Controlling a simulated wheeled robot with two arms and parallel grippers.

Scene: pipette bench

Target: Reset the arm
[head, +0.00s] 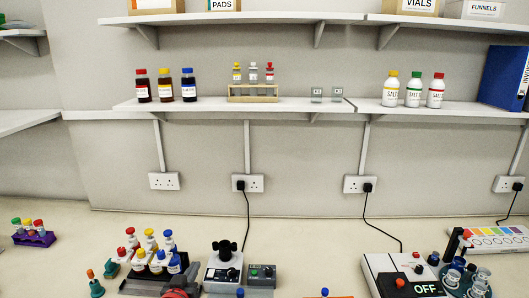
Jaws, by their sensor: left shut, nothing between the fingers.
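My left gripper (182,289) shows only in part at the bottom edge of the head view, as a dark grey and red shape. It is shut with nothing held. It is in front of a rack of bottles with red, yellow and blue caps (151,252) and left of a grey device with a black knob (223,268). The rest of my left arm is cut off by the frame. My right gripper is not in view.
A purple tube rack (34,238) stands at the far left. At the right are a white device reading OFF (410,277) and a round holder of vials (466,279). Shelves with bottles (413,90) run along the wall. The bench between the devices (310,255) is mostly clear.

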